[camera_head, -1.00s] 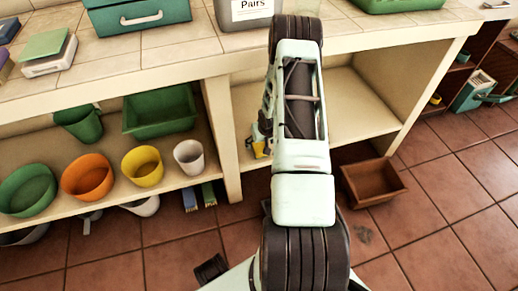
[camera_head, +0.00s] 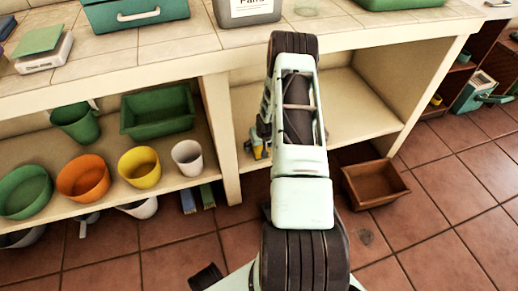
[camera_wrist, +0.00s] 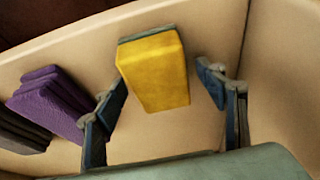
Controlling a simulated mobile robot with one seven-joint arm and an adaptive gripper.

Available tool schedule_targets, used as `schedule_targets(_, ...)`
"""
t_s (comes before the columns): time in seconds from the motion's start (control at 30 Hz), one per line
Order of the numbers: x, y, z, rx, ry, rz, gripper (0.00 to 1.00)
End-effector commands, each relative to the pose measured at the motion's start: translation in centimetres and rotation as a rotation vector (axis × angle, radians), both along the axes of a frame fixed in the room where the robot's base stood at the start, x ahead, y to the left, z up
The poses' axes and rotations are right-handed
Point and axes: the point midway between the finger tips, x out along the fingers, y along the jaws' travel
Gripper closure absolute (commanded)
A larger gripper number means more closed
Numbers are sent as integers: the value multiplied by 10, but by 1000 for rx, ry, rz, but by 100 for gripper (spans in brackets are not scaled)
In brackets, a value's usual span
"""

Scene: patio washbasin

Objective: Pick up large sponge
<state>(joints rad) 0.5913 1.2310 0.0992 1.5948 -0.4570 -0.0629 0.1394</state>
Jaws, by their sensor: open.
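The large sponge (camera_wrist: 154,72) is a thick yellow block with a thin grey-green layer along its far edge. In the wrist view it lies on the cream shelf surface, ahead of my gripper (camera_wrist: 167,112). The gripper's two dark blue-grey fingers are spread apart, one on each side of the sponge's near part, with nothing gripped. I cannot tell how far above or in front of it the fingertips are.
In the wrist view, folded purple cloths (camera_wrist: 50,101) and dark grey cloths (camera_wrist: 22,132) lie to the left. A shelf wall (camera_wrist: 285,80) stands at the right. In the head view, the tiled counter (camera_head: 205,57) overhangs the shelf, and a brown crate (camera_head: 374,185) sits on the floor.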

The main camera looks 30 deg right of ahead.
Motion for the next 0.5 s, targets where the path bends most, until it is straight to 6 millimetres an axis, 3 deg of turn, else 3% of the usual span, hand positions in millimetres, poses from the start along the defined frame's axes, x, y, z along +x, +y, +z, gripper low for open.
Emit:
schedule_targets(0.47,0,0,-2,0,0,0,35)
schedule_targets(0.5,0,0,-2,0,0,0,38)
